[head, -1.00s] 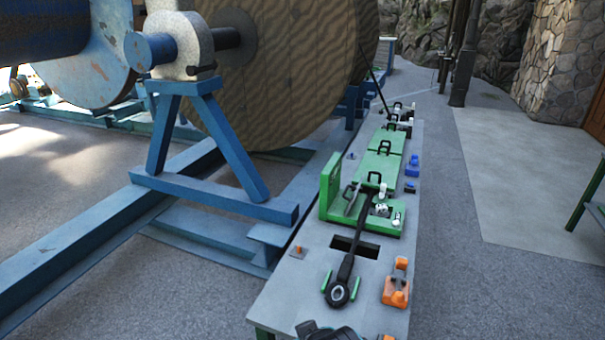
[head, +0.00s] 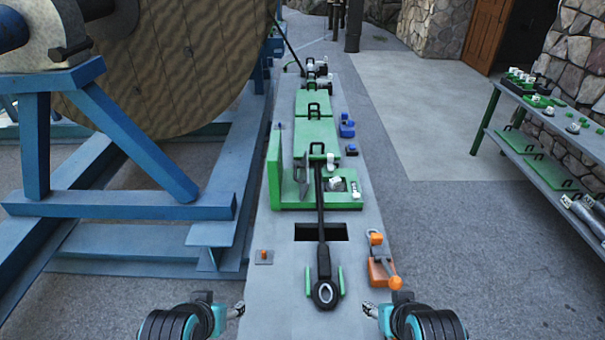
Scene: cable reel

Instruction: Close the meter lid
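The green meter housing (head: 314,201) sits on the narrow grey bench. An upright green panel (head: 274,172), which looks like its raised lid, stands at its left side. A grey plate (head: 301,174) and small white fittings (head: 336,184) stand in the open housing. My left gripper (head: 238,310) is at the bottom, left of the bench's near end and well short of the housing. My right gripper (head: 368,310) is at the bottom, over the bench's right edge. Both are far from the panel and nothing shows in them; their fingers are too small to read.
A black long-handled tool (head: 323,250) lies along the bench, reaching up to the housing. An orange clamp (head: 381,265) is at right and a small orange knob (head: 263,256) at left. Blue reel framing (head: 120,206) stands left. The floor to the right is clear up to a shelf (head: 548,118).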

